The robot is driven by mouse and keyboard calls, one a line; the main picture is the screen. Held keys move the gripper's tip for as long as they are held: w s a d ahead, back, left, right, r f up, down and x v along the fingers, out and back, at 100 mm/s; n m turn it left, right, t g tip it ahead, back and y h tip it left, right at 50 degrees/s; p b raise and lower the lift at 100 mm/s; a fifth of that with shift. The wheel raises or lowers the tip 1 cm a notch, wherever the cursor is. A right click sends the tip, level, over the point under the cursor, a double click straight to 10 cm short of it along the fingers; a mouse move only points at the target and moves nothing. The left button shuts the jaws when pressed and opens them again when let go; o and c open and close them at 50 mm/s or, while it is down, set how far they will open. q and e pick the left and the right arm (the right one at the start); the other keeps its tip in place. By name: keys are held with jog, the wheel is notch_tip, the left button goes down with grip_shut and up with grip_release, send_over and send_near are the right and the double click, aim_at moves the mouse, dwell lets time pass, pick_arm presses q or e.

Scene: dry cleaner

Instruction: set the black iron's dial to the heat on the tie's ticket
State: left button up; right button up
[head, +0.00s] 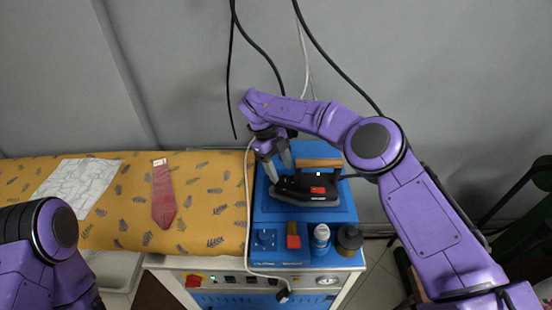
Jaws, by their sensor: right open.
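The black iron (291,194) stands on the blue top of the work unit (263,212). It has a wooden handle and a red patch on its side. Its dial is too small to make out. The dark red tie (164,196) lies flat on the patterned yellow board, with a small pale ticket (159,162) at its upper end; the writing is unreadable. My right gripper (280,173) is open, pointing down at the iron's left end, close to it; I cannot tell whether it touches. My left arm shows at the lower left, but its gripper is not in view.
A white patterned cloth (76,188) lies on the yellow board (122,217). Cables hang down the wall behind.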

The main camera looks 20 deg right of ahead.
jog(key=p+v, duration=0.4)
jog(key=v, duration=0.4)
jog(key=shift+a, duration=0.15)
